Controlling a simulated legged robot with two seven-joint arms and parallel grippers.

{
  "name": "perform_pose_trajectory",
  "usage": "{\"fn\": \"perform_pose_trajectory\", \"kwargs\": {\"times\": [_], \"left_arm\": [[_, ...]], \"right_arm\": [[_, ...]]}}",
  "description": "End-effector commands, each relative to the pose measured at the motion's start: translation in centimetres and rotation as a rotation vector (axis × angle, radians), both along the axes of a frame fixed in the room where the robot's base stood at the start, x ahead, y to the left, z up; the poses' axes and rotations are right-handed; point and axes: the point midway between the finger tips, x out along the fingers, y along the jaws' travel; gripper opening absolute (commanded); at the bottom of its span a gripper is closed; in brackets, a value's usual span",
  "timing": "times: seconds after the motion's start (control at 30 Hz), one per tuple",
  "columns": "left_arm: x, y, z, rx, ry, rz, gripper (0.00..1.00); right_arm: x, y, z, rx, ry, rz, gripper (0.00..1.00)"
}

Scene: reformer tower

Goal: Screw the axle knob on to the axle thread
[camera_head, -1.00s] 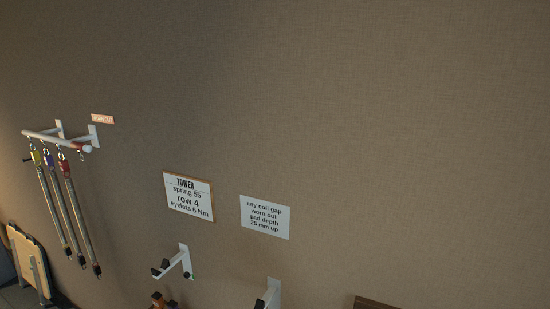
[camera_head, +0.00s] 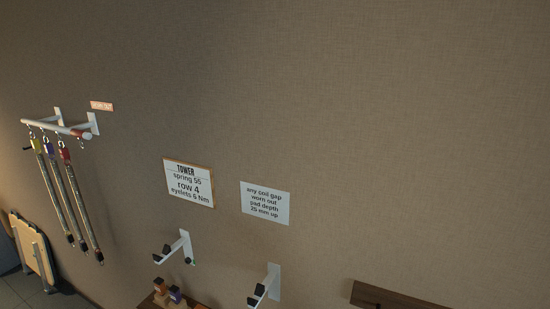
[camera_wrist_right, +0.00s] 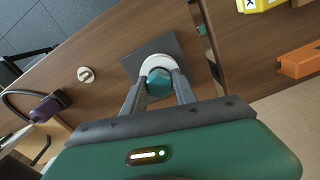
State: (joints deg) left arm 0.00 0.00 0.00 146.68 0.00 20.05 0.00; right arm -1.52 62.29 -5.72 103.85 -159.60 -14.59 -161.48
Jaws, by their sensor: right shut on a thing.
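In the right wrist view, my right gripper (camera_wrist_right: 159,88) is shut on a teal, faceted piece (camera_wrist_right: 159,83), which looks like the axle knob. A white ring (camera_wrist_right: 157,61) shows around its far side, over a dark grey square plate (camera_wrist_right: 135,62) on a brown wooden surface. The gripper and the piece hide any thread below, so I cannot tell whether they are engaged. My left gripper is in neither current view, and the head view shows neither gripper.
A small pale round part (camera_wrist_right: 86,74) lies left of the plate. A purple-ended item (camera_wrist_right: 46,108), an orange block (camera_wrist_right: 299,62) and a yellow block (camera_wrist_right: 259,4) lie around. In the head view, springs hang from a wall rack (camera_head: 58,128) beside signs and white brackets (camera_head: 272,282).

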Motion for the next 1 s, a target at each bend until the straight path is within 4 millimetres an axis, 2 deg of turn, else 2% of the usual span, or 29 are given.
{"fn": "perform_pose_trajectory", "kwargs": {"times": [0.1, 0.23, 0.33, 0.6, 0.67, 0.8, 0.9, 1.0], "left_arm": [[0.0, 0.0, 0.6, 0.000, 0.000, 0.000, 0.36], [0.0, 0.0, 1.3, 0.000, 0.000, 0.000, 0.36], [0.0, 0.0, 1.4, 0.000, 0.000, 0.000, 0.36], [0.0, 0.0, 1.5, 0.000, 0.000, 0.000, 0.36], [0.0, 0.0, 2.1, 0.000, 0.000, 0.000, 0.36], [0.0, 0.0, 4.0, 0.000, 0.000, 0.000, 0.36], [0.0, 0.0, 4.7, 0.000, 0.000, 0.000, 0.36], [0.0, 0.0, 4.9, 0.000, 0.000, 0.000, 0.36]], "right_arm": [[-0.3, 0.3, -0.1, 0.000, 0.007, -0.394, 0.00], [-0.4, 0.2, -0.2, 0.000, 0.009, -0.785, 0.00], [-0.3, 0.1, -0.4, 0.001, 0.008, -0.893, 0.00], [-0.4, 0.2, -0.4, 0.001, 0.010, -0.936, 0.00], [-0.5, 0.2, -0.2, 0.000, 0.012, -1.060, 0.00], [-0.5, 0.2, -0.1, -0.003, 0.010, -1.498, 0.00], [-0.4, 0.2, -0.2, -0.002, 0.010, -1.754, 0.00], [-0.3, 0.1, -0.5, 0.000, 0.010, -1.887, 0.00]]}}
